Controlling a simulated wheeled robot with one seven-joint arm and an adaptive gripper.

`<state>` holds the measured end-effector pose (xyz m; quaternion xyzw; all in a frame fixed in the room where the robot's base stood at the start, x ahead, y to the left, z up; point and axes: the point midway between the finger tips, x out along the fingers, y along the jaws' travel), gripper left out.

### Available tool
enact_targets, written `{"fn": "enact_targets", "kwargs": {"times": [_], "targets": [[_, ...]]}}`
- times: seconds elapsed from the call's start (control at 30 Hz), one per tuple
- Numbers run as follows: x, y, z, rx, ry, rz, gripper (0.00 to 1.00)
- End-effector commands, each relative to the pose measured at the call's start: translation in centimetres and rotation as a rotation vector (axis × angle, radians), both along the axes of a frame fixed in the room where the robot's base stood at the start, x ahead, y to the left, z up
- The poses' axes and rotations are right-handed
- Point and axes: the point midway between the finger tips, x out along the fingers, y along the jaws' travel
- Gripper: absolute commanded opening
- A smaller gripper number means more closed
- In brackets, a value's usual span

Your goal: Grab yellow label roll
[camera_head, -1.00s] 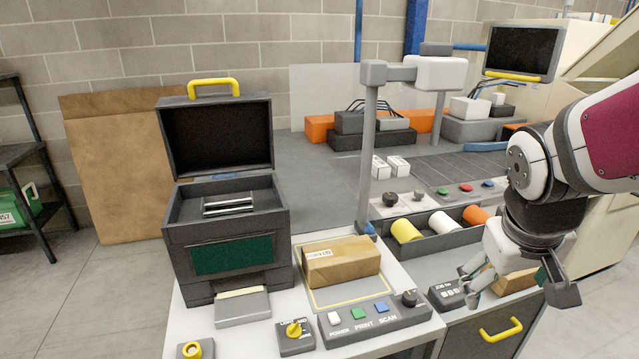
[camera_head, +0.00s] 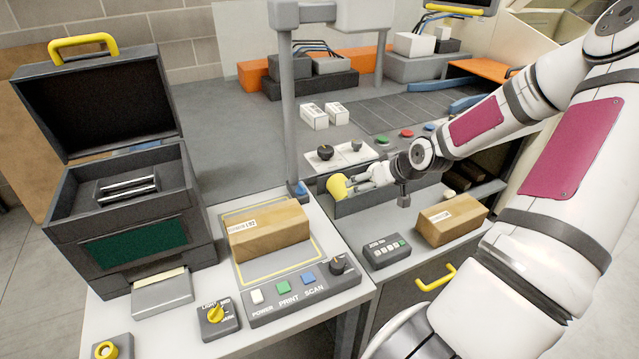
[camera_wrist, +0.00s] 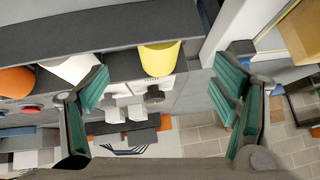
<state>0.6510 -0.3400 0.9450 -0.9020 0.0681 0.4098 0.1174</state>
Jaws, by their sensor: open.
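The yellow label roll (camera_head: 338,187) sits at the left end of a dark tray (camera_head: 350,206) in the head view. In the wrist view the yellow roll (camera_wrist: 160,58) lies between the two finger lines, nearer the top of the picture. My gripper (camera_head: 368,180) is at the roll's right side in the head view, close to it; whether it touches cannot be told. The green-padded fingers of my gripper (camera_wrist: 168,88) are spread apart with nothing held. My arm hides the rest of the tray in the head view.
A white roll (camera_wrist: 72,68) and an orange roll (camera_wrist: 15,80) lie beside the yellow one. A grey post (camera_head: 289,110) stands left of the tray. A cardboard box (camera_head: 450,219) and a button box (camera_head: 386,251) are in front.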

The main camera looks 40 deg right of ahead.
Motion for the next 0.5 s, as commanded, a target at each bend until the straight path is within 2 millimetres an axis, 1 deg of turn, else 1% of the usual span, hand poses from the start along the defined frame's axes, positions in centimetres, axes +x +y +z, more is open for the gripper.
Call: {"fn": "enact_targets", "kwargs": {"times": [0.03,0.1,0.23,0.33,0.5], "targets": [[0.3,-0.7,0.0,0.012,-0.035,-0.013,0.81],[1.0,-1.3,0.2,0.017,-0.069,-0.016,0.81],[2.1,-1.5,-0.1,0.02,-0.093,-0.013,0.81],[3.4,-1.3,-1.2,0.02,-0.094,-0.009,0.81],[5.9,-1.4,-3.6,0.021,-0.092,-0.009,0.81]]}}
